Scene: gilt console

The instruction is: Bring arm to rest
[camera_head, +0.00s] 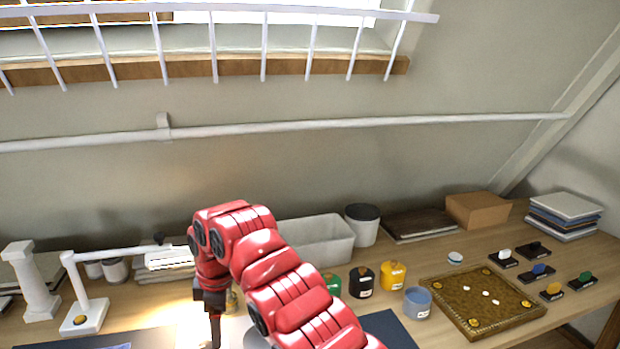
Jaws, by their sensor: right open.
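My red right arm reaches in from the bottom of the view and bends down at its wrist. The right gripper (215,335) points down over the brightly lit left-middle part of the wooden table (440,245). Its jaws are open, seen nearly edge-on, and I see nothing held between them. My arm hides part of the table behind it. My left gripper is not in view.
A white lamp (85,312) and a white column (35,290) stand at the left. Near the arm are a grey bin (325,240), green, black and yellow jars (393,275), and a blue cup (417,302). A gilt board (465,295) lies right.

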